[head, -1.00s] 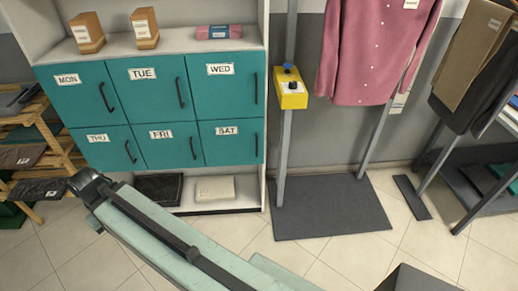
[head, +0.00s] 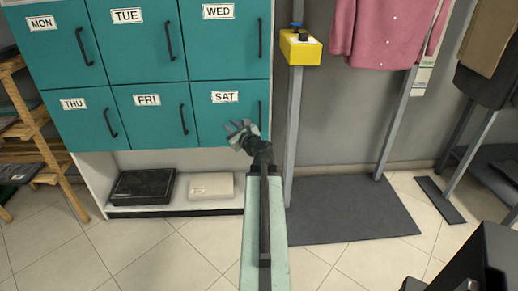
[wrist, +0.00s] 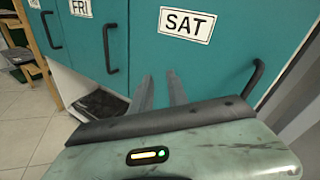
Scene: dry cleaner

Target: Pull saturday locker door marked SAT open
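The teal SAT door (head: 214,128) is shut, at the lower right of the locker block, with a white SAT label (head: 225,97). Its dark vertical handle (head: 261,113) is at the door's right edge, its lower end close to my gripper in the picture. In the wrist view the SAT door (wrist: 205,65) fills the middle and its handle (wrist: 253,80) is at the right. My gripper (head: 236,127) is in front of the door's lower part, left of the handle. In the wrist view its two fingers (wrist: 162,90) are apart with nothing between them.
The FRI door (head: 150,120) and WED door (head: 224,45) beside and above are shut. A shelf below holds a black folded item (head: 143,187) and a pale one (head: 210,186). A grey post (head: 294,130) with a yellow control box (head: 300,48) stands close right of the lockers.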

